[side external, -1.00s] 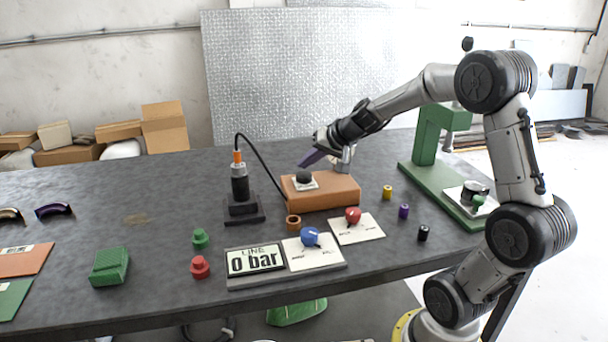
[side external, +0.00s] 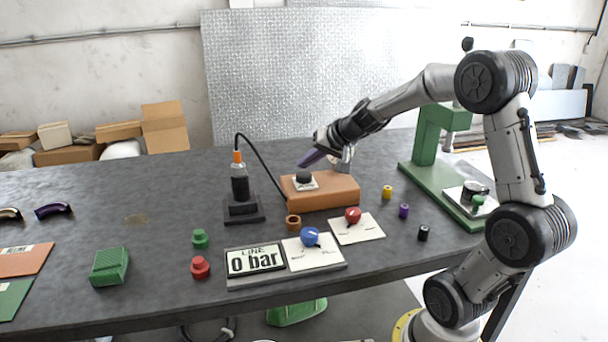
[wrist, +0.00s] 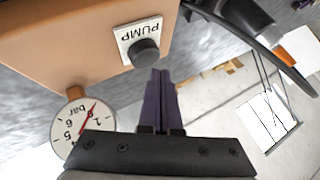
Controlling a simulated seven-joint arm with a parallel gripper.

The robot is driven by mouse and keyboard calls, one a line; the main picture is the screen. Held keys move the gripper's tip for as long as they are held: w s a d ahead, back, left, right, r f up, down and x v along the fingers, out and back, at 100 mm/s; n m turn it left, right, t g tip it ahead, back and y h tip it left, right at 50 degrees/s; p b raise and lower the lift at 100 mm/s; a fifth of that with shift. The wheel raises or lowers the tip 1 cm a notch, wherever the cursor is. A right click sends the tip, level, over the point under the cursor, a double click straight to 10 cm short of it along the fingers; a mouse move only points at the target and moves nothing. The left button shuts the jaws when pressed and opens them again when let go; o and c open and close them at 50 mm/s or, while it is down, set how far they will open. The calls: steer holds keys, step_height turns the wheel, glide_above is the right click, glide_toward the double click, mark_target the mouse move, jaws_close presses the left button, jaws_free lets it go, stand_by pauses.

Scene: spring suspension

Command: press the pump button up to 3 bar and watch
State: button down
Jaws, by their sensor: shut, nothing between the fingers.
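The orange-brown pump block (side external: 335,193) stands mid-table. Its black pump button (side external: 303,176) sits on a white plate, marked PUMP in the wrist view, where the button (wrist: 145,52) shows large. My gripper (side external: 303,162) has purple fingers, shut and empty, just above the button in the side view. In the wrist view the fingertips (wrist: 160,73) lie close beside the button; I cannot tell whether they touch it. A round bar gauge (wrist: 82,122) with a red needle is on the block; its exact value is unclear. The line display (side external: 255,260) reads 0 bar.
A black stand with an orange-tipped cylinder (side external: 239,187) is left of the block, joined by a hose. Blue (side external: 310,237) and red (side external: 352,215) knobs are in front. A green press (side external: 428,140) stands right. Small coloured parts lie around; the left rear table is mostly clear.

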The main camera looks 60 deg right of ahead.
mark_target(307, 176)
steer(key=shift+f, duration=0.15)
stand_by(0.6)
steer(key=shift+f, duration=0.25)
steer(key=shift+f, duration=1)
stand_by(1.1)
steer(key=shift+r, duration=1.35)
steer(key=shift+r, duration=2.5)
